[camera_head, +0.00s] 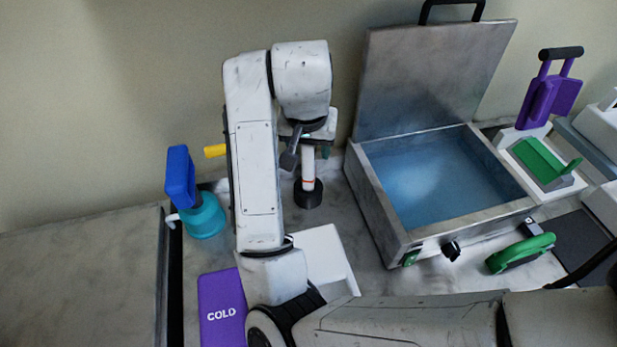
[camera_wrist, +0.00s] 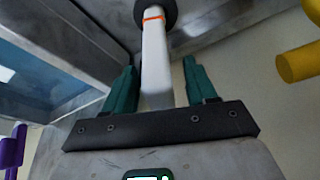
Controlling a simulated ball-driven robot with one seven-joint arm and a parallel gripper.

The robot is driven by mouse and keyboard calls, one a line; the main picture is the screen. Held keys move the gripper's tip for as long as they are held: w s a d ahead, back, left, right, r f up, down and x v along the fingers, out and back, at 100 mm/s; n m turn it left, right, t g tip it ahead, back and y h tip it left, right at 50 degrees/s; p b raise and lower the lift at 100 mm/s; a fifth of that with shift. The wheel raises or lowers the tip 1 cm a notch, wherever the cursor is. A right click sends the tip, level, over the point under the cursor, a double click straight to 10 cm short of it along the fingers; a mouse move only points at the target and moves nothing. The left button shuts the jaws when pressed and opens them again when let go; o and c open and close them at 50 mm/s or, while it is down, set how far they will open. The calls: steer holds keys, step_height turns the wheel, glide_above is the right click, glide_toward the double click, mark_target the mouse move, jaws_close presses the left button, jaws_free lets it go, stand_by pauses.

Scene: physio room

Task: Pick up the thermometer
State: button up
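A slim white upright stick with an orange-red ring and a round black foot, which looks like the thermometer (camera_head: 308,168), stands on the grey counter left of the open metal tank. In the wrist view the thermometer (camera_wrist: 155,55) runs between the two green fingers of my gripper (camera_wrist: 159,66). The fingers are apart, one on each side, with a visible gap to the stick on both sides. In the head view my gripper (camera_head: 307,150) is over the stick's upper part, which my arm and hand partly hide.
The metal tank (camera_head: 375,198) with blue water and raised lid (camera_head: 430,80) stands right. A teal-and-blue bottle (camera_head: 204,217) and a yellow cylinder (camera_head: 215,151) are left. A purple COLD pack (camera_head: 220,290) lies in front. A green-rimmed item (camera_head: 525,250) lies right.

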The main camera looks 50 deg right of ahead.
jaws_close()
stand_by(0.3)
